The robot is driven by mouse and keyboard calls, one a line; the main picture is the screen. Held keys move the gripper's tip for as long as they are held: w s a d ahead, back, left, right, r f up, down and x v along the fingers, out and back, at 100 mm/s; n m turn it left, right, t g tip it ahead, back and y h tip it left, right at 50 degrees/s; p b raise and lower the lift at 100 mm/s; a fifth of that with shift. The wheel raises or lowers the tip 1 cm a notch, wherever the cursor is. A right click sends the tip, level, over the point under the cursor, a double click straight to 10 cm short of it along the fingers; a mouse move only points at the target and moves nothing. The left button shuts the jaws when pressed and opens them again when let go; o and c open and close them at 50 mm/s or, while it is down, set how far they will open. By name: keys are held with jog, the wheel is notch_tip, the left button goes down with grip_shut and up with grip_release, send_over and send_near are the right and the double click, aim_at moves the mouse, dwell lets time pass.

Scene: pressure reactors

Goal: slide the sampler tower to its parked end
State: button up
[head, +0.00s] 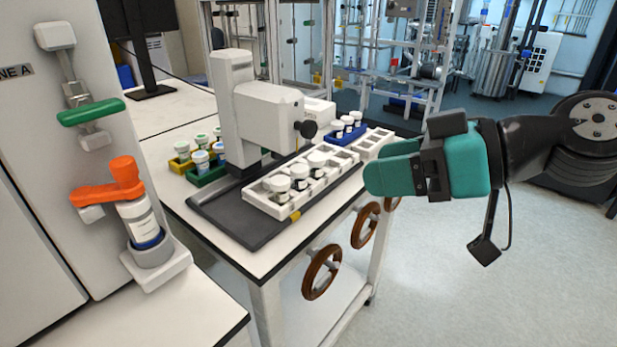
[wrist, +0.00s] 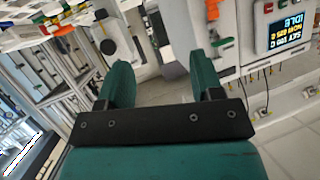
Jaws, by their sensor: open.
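The sampler tower (head: 262,112) is a white upright unit with a head and a black knob (head: 305,129) facing right. It stands on a dark grey base plate (head: 225,218) on the bench, behind a white vial rack (head: 262,199). My gripper (head: 374,172) is teal, right of the tower and apart from it, over the right side of the bench. In the wrist view my gripper (wrist: 162,78) shows two fingers spread with nothing between them.
White-capped vials stand in the white rack; more stand in yellow, green and blue racks (head: 346,134). Brown handwheels (head: 321,272) jut from the bench front. An orange clamp (head: 108,184) holds a bottle at left. Floor at right is clear. A display (wrist: 286,32) reads IDLE.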

jog(key=w+d+f+m+t+y+b, duration=0.1)
jog(key=w+d+f+t+y+b, duration=0.1)
jog(key=w+d+f+t+b, duration=0.25)
jog(key=t+p, duration=0.2)
jog(key=p, duration=0.6)
send_near(313, 129)
jog(key=shift+g, duration=0.25)
jog(key=x, duration=0.9)
jog(key=shift+w+r, duration=0.1)
jog(key=shift+r, duration=0.2)
jog(key=shift+x, duration=0.85)
jog(key=shift+f, duration=0.2)
